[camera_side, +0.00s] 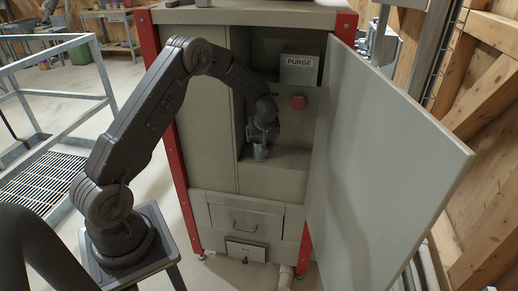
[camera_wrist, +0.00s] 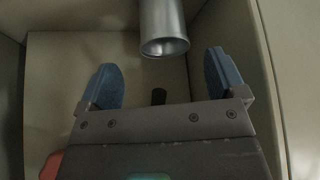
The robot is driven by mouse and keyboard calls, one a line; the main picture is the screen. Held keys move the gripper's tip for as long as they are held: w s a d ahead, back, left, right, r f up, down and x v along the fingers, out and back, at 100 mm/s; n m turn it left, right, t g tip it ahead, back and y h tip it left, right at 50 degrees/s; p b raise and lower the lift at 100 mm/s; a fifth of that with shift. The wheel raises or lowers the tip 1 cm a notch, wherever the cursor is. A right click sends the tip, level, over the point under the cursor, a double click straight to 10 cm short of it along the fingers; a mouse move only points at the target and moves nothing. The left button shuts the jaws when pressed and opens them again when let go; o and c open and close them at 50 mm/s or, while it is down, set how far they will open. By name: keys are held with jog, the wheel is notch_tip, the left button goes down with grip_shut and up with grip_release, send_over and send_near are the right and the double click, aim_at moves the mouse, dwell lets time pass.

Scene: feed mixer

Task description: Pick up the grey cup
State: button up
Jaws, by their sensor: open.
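My gripper (camera_side: 263,134) is inside the open cabinet bay in the side view. A small grey cylinder (camera_side: 260,152), which I take for the grey cup, shows just below it, partly hidden by the gripper. In the wrist view my gripper (camera_wrist: 161,66) has two blue fingers, spread wide apart with nothing held between them. The shiny grey cup (camera_wrist: 163,30) is at the top of that picture, its rim towards the fingers and its far end cut off. It lies beyond the fingertips, between their lines. I cannot tell how far away it is.
A red button (camera_side: 298,102) and a PURGE sign (camera_side: 299,62) are on the bay's back wall, right of my gripper. The open door (camera_side: 385,150) stands to the right. Bay walls close in on both sides. A small dark peg-like thing (camera_wrist: 158,97) shows between the fingers.

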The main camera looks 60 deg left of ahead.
aim_at(259, 140)
jog(key=shift+x, duration=2.7)
jog(key=shift+s+a+r, duration=0.15)
jog(key=shift+a, duration=0.05)
jog(key=c, duration=1.1)
